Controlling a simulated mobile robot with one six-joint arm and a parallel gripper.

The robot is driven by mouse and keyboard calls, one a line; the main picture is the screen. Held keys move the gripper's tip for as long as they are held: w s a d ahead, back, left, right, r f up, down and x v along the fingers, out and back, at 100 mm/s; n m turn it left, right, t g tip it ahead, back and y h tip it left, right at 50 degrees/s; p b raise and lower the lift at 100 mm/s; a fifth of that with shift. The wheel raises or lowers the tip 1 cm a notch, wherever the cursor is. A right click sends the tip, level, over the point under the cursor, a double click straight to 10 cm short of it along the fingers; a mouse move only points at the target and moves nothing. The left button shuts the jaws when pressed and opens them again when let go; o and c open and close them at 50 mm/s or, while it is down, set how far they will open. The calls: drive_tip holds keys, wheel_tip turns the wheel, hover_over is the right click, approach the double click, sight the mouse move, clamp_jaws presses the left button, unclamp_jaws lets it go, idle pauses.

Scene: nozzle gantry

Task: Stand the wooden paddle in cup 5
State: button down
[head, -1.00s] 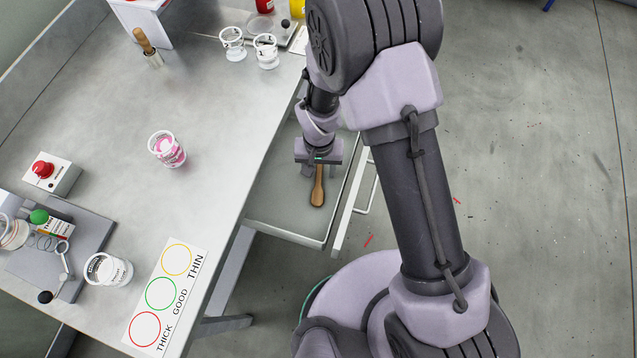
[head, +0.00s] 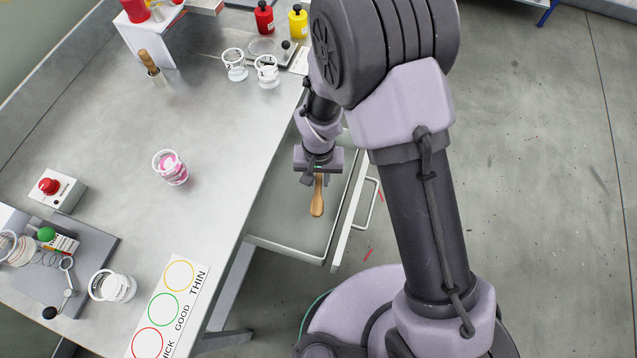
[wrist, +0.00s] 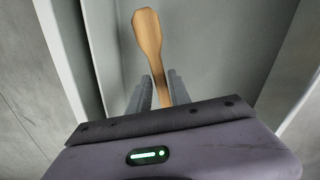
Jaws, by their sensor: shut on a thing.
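The wooden paddle (head: 317,197) is at the open drawer (head: 289,250), its broad end pointing towards the drawer's near side. My gripper (head: 318,177) is shut on its narrow part; in the wrist view the paddle (wrist: 149,35) sticks out past the two fingers (wrist: 160,92). Whether it clears the drawer floor is hard to tell. White cups with dark marks stand on the bench: one with pink contents (head: 170,168), two at the back (head: 235,65) (head: 267,71), one near the front (head: 112,286). I cannot read which is cup 5.
A red-button box (head: 58,190) and a grey tray with a cup and a green knob (head: 45,234) stand at the left. A THICK/GOOD/THIN card (head: 170,300) lies near the front. A wooden-handled tool (head: 149,63) stands at the back. The bench middle is largely clear.

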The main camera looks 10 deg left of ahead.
sight(319, 182)
wheel_tip(319, 182, up, 5)
drive_tip(key=shift+r+p, duration=0.2)
drive_tip(key=shift+p, duration=0.55)
wheel_tip(319, 182, up, 7)
drive_tip(key=p, duration=0.4)
drive_tip(key=w+d+r+m+b, duration=0.1)
drive_tip(key=w+d+r+b, duration=0.1)
drive_tip(key=d, duration=0.9)
drive_tip(key=w+d+r+m+b, duration=0.1)
drive_tip(key=w+d+r+b, duration=0.1)
drive_tip(key=d, duration=1)
drive_tip(key=shift+w, duration=0.65)
